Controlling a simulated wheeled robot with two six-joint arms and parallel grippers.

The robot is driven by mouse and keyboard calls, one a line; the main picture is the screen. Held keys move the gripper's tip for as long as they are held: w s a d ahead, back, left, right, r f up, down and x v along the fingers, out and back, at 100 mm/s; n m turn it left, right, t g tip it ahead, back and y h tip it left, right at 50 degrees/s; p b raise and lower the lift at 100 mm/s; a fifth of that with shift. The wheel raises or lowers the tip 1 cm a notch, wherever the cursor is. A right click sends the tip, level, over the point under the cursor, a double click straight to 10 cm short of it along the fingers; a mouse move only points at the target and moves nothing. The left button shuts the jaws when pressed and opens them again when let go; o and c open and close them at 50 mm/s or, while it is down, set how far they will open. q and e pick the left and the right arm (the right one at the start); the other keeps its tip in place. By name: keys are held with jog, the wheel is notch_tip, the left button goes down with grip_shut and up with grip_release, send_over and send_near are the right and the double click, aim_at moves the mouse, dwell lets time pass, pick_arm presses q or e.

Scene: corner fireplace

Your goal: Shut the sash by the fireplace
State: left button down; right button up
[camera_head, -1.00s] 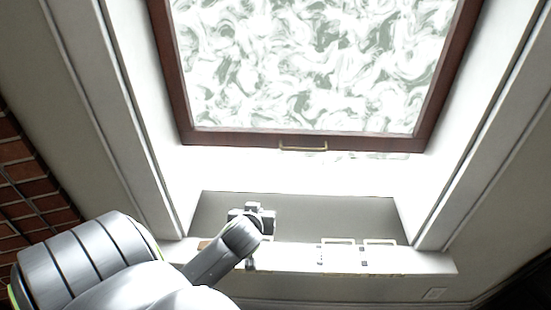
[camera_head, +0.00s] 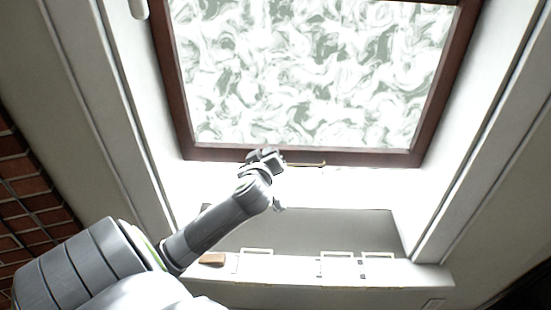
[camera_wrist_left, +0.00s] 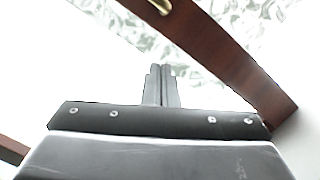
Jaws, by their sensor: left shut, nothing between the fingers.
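The sash is a dark red-brown wooden frame (camera_head: 370,158) around swirl-patterned glass (camera_head: 310,75). A bright white band shows between its bottom rail and the grey panel and ledge below. A brass handle (camera_head: 308,165) sits on the bottom rail; part of it shows at the top of the left wrist view (camera_wrist_left: 160,5). My left gripper (camera_head: 265,155) is at the bottom rail, just left of the handle, overlapping the rail in the head view. Its fingers (camera_wrist_left: 160,85) are shut together and empty, apart from the handle; contact with the rail cannot be told. My right gripper is not in view.
Pale reveal walls flank the sash, the right one (camera_head: 480,165) clear. A white ledge (camera_head: 410,272) below carries a brown block (camera_head: 212,259) and several pale frame-like pieces (camera_head: 337,266). A brick wall (camera_head: 30,190) stands at the left.

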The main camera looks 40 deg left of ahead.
pick_arm(q)
jog(key=shift+w+d+f+p, duration=0.1)
jog(key=shift+w+f+p, duration=0.15)
jog(key=shift+w+f, duration=0.7)
jog(key=shift+w+d+f+p, duration=0.1)
jog(key=shift+w+f+p, duration=0.1)
jog(key=shift+w+f, duration=0.65)
jog(key=shift+s+f, duration=0.15)
jog(key=shift+f, duration=0.2)
